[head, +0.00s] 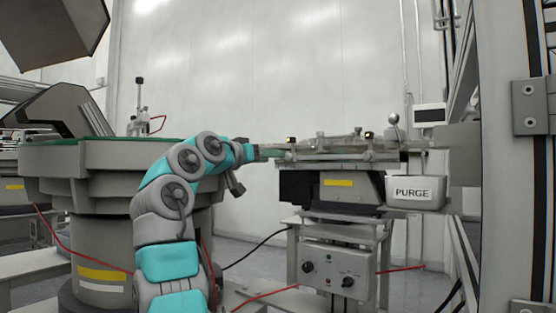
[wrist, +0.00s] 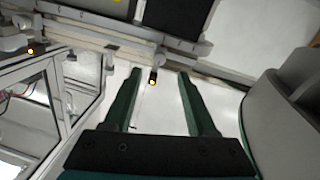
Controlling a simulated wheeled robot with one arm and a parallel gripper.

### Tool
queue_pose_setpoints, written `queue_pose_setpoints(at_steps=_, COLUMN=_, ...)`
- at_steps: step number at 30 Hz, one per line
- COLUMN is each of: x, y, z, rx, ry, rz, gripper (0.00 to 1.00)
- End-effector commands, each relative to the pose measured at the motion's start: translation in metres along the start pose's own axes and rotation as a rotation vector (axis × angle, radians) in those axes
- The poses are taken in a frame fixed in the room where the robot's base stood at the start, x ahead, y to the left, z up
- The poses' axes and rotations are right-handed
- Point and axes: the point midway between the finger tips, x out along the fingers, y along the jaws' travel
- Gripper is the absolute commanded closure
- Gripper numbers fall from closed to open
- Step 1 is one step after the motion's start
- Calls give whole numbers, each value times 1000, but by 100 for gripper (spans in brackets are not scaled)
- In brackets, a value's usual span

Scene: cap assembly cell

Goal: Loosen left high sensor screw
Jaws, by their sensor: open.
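My gripper (wrist: 159,73) is open and empty, with its two dark green fingers apart in the wrist view. A small black sensor with a yellow-lit end (wrist: 152,80) shows between the fingertips, seemingly beyond them and not gripped. In the head view my gripper (head: 268,152) is at the left end of the feeder rail (head: 340,156), close to a small black and yellow sensor (head: 291,140). A second dark sensor (head: 369,135) sits further right on the rail. The sensor screws are too small to make out, and I cannot tell which is the left high one.
A large round bowl feeder (head: 75,155) stands left of my arm. A grey PURGE bin (head: 415,192) hangs at the rail's right end. A control box with knobs (head: 335,268) is below the rail. In the wrist view a grey curved body (wrist: 285,115) is close on the right.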

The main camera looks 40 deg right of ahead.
Motion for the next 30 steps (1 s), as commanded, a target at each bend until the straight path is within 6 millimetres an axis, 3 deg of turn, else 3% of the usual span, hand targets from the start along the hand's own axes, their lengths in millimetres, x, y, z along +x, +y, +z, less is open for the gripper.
queue_pose_setpoints(at_steps=6, x=34, y=1, z=-1, rx=-3, ry=-4, rz=0, gripper=43)
queue_pose_setpoints(at_steps=12, x=56, y=1, z=-2, rx=-1, ry=0, rz=-1, gripper=43)
queue_pose_setpoints(at_steps=23, x=62, y=0, z=0, rx=0, ry=-1, rz=-2, gripper=43)
queue_pose_setpoints(at_steps=30, x=62, y=0, z=0, rx=-1, ry=-1, rz=-2, gripper=68)
